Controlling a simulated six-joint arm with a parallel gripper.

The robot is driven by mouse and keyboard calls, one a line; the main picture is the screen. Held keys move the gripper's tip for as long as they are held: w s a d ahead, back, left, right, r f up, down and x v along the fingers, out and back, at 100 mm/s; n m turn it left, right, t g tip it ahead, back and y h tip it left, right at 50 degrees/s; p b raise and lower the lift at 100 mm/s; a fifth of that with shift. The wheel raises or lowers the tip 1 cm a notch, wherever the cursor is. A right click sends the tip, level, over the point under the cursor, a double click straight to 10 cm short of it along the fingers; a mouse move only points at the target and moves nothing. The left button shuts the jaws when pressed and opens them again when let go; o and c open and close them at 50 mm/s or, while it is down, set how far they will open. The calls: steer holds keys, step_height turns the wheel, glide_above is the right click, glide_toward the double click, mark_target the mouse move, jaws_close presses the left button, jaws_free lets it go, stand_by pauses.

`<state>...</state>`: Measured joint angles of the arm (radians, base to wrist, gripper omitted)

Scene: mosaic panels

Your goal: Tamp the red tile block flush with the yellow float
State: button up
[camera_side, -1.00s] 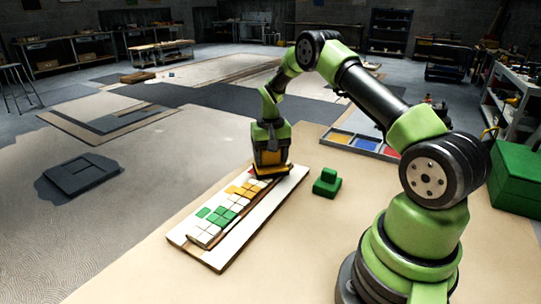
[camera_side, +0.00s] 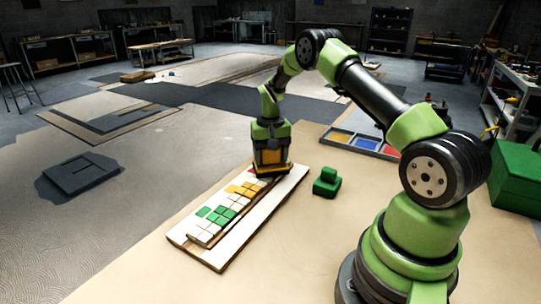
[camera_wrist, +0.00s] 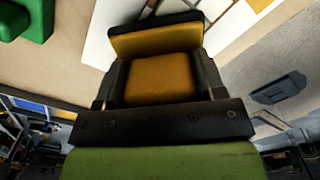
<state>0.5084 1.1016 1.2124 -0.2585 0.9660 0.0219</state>
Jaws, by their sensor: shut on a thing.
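My gripper (camera_side: 270,163) is shut on the yellow float (camera_wrist: 160,78), whose grip block sits between the dark fingers in the wrist view. The float's flat plate (camera_wrist: 155,40) lies beyond the fingertips. In the side view the float is low over the far end of the mosaic panel (camera_side: 238,243), a long pale board with white, green and yellow tiles. A sliver of the red tile block (camera_side: 251,169) shows at the float's left edge. The rest of it is hidden behind the float and gripper. I cannot tell whether the float touches it.
A green stepped block (camera_side: 327,183) stands right of the panel. A tray with blue, yellow and red compartments (camera_side: 340,137) lies behind it, and a green box (camera_side: 517,180) is at the far right. The table in front of the panel is clear.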

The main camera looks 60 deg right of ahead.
steer(key=shift+r, duration=3.4)
